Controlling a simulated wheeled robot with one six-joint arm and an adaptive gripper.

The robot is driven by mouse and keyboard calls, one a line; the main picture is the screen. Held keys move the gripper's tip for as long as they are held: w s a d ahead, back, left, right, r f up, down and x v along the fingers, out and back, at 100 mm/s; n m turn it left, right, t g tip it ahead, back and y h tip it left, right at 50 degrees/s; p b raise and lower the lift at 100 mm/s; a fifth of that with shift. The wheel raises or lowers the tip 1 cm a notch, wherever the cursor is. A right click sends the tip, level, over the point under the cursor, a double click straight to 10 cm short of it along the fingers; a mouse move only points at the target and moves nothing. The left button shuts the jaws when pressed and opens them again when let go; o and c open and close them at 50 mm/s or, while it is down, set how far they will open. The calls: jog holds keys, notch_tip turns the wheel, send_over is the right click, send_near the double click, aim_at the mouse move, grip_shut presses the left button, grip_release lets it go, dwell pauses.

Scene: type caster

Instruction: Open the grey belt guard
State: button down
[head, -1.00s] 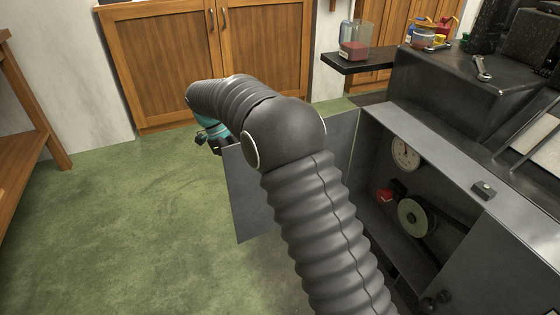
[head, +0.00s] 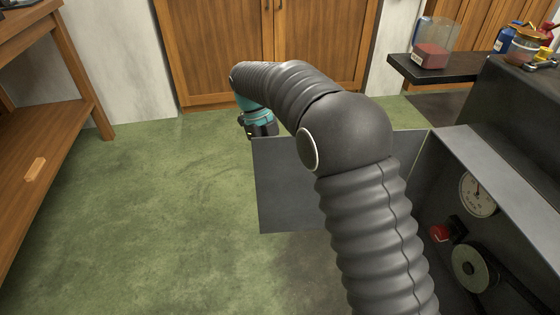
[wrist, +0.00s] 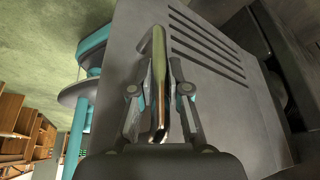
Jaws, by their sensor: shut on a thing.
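The grey belt guard (head: 285,190) is a flat panel standing swung out from the left side of the grey machine housing, whose inside shows. In the wrist view the guard (wrist: 205,95) has several slots and a shiny bar handle (wrist: 158,70). My gripper (wrist: 160,95) is shut on this handle, with one finger on each side of it. In the head view my gripper is at the guard's far left edge, and only my teal wrist part shows there; the fingers are hidden. My arm covers part of the guard.
Inside the housing are a dial gauge (head: 477,195), a red knob (head: 439,233) and a pulley (head: 474,268). A dark shelf (head: 450,70) holds a clear container (head: 432,45). A wooden bench (head: 40,130) stands at left. The green floor (head: 150,220) between is clear.

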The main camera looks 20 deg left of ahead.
jog(key=shift+s+a, duration=0.15)
jog(key=shift+a, duration=0.1)
jog(key=c, duration=1.1)
grip_release()
jog(key=shift+s+a, duration=0.1)
jog(key=shift+a, duration=0.05)
jog(key=shift+c, duration=0.2)
jog(key=shift+w+r, duration=0.2)
jog(key=shift+w, duration=0.05)
jog(key=v, duration=1.1)
jog(key=shift+r, duration=0.2)
